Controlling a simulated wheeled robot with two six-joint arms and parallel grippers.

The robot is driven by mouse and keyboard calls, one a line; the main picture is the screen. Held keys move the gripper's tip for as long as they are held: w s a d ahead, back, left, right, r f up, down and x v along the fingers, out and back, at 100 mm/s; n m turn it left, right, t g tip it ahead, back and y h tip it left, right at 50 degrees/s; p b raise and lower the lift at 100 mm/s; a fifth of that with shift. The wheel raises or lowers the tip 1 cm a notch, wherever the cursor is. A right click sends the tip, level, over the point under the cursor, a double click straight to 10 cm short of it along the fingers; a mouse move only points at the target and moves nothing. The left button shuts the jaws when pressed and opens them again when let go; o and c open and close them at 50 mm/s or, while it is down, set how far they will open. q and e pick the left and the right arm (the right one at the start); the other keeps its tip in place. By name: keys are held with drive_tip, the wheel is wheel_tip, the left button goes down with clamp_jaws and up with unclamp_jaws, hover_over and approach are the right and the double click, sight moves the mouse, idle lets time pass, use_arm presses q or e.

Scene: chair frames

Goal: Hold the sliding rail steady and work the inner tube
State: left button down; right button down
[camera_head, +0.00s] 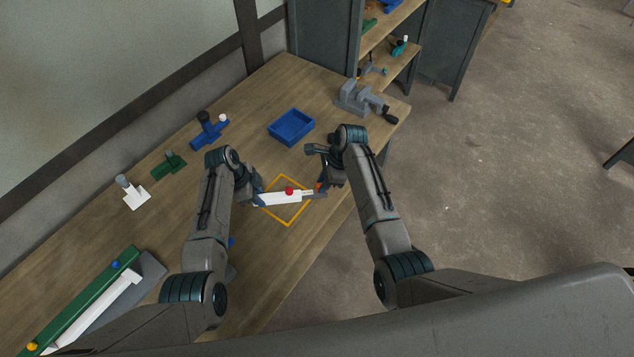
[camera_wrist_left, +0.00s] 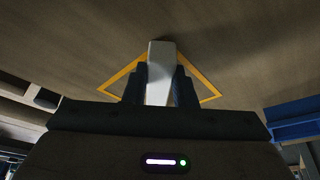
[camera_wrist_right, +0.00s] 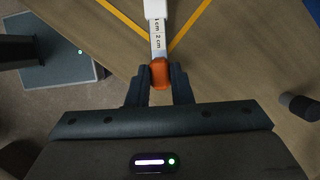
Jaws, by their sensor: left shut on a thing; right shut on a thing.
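The white sliding rail (camera_head: 275,199) with a red knob (camera_head: 289,190) is over the yellow square outline; whether it touches the table I cannot tell. My left gripper (camera_head: 258,198) is shut on its left end; the left wrist view shows the white rail (camera_wrist_left: 160,68) between the fingers (camera_wrist_left: 159,85). The pale inner tube (camera_wrist_right: 158,38) sticks out of the rail's other end, with centimetre marks 1 and 2 showing. My right gripper (camera_head: 319,192) is shut on the tube's orange end (camera_wrist_right: 160,74), between the fingertips (camera_wrist_right: 160,80) in the right wrist view.
A blue tray (camera_head: 291,127) and a grey vise (camera_head: 360,98) stand further back. Blue (camera_head: 209,130), green (camera_head: 169,164) and white (camera_head: 133,193) fittings line the wall side. A long green rail (camera_head: 85,300) lies front left. The table's right edge is close to my right arm.

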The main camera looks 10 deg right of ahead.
use_arm(q)
drive_tip(key=shift+s+f, duration=0.2)
drive_tip(key=shift+f, duration=0.1)
use_arm(e)
drive_tip(key=shift+d, duration=1.2)
drive_tip(key=c, duration=1.2)
unclamp_jaws()
drive_tip(key=v, duration=1.2)
drive_tip(key=shift+s, duration=0.15)
use_arm(q)
drive_tip(key=c, duration=1.2)
unclamp_jaws()
drive_tip(key=shift+o, duration=0.5)
drive_tip(key=shift+w+r, duration=0.1)
drive_tip(key=shift+w, duration=0.15)
drive_tip(key=shift+r, duration=0.1)
